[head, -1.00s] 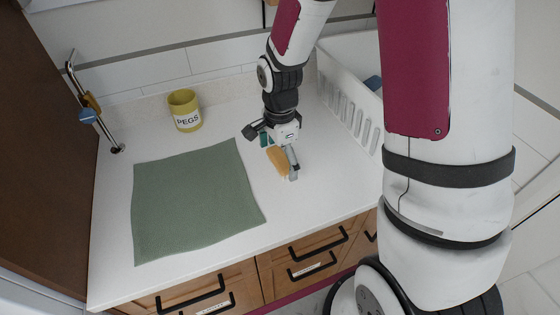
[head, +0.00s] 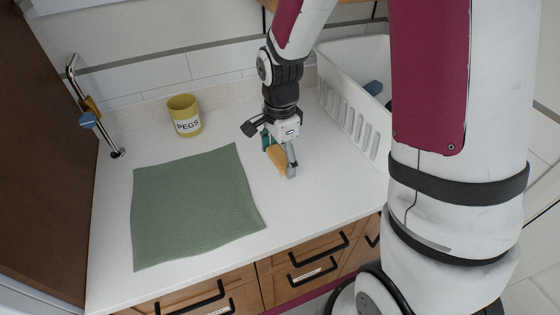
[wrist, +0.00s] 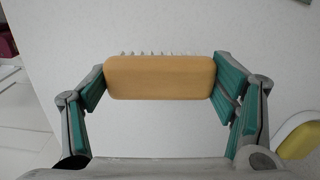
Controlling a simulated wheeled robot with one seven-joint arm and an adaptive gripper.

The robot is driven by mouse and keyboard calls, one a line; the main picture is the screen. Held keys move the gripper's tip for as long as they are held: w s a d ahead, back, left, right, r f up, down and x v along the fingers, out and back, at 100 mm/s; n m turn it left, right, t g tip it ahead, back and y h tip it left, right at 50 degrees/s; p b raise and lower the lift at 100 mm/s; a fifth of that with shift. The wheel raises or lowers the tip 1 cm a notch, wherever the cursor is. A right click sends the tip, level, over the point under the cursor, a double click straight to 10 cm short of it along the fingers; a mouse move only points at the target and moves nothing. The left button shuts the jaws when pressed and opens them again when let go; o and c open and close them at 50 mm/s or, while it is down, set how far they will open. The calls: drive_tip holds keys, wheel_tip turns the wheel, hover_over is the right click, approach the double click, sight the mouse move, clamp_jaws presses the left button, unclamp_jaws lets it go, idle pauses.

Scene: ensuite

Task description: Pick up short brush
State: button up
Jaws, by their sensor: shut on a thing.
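The short brush (head: 277,160) has a plain tan wooden block and white bristles. In the wrist view the brush (wrist: 160,77) lies crosswise between my gripper's green-padded fingers, one at each end, with the bristles showing along its far edge. My gripper (head: 279,154) is shut on it, above the white counter to the right of the green mat. My gripper also shows in the wrist view (wrist: 158,82). Whether the brush touches the counter is hard to tell.
A green mat (head: 195,205) lies on the white counter (head: 285,215). A yellow pegs pot (head: 185,116) stands behind it. A white slotted basket (head: 345,120) is at right. A metal rail with hanging items (head: 88,110) stands at left. Wooden drawers (head: 310,265) are below.

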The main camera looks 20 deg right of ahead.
drive_tip(key=s+a+r, duration=0.1)
drive_tip(key=s+a, duration=0.2)
drive_tip(key=s, duration=0.1)
drive_tip(key=s+a, duration=0.4)
drive_tip(key=s+a+r, duration=0.1)
drive_tip(key=s+a, duration=0.2)
drive_tip(key=s, duration=0.1)
drive_tip(key=shift+s+a+r+b, duration=0.1)
drive_tip(key=shift+a+r+b, duration=0.1)
drive_tip(key=shift+r+b, duration=0.15)
drive_tip(key=o, duration=0.5)
drive_tip(key=c, duration=0.4)
